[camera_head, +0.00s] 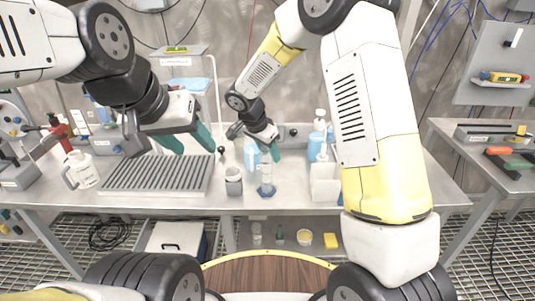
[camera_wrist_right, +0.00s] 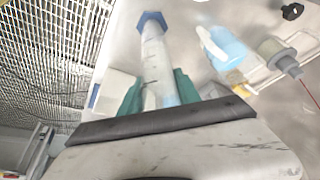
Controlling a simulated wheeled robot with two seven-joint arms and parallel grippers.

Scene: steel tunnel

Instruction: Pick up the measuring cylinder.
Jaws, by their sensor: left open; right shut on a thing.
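The measuring cylinder (camera_head: 266,177) is clear, with a blue hexagonal base, and stands upright near the front edge of the steel bench. My right gripper (camera_head: 268,153) is shut on its upper part. In the right wrist view the cylinder (camera_wrist_right: 154,58) runs between the green fingers of my right gripper (camera_wrist_right: 158,90), its blue base at the far end. I cannot tell whether the base touches the bench.
A grey jar (camera_head: 233,182) stands close to the left of the cylinder. A white container (camera_head: 324,184) and blue-labelled bottles (camera_head: 316,145) stand to its right. The ribbed rack (camera_head: 157,176) and a white jug (camera_head: 80,170) are further left. The bench's front edge (camera_head: 240,207) is close.

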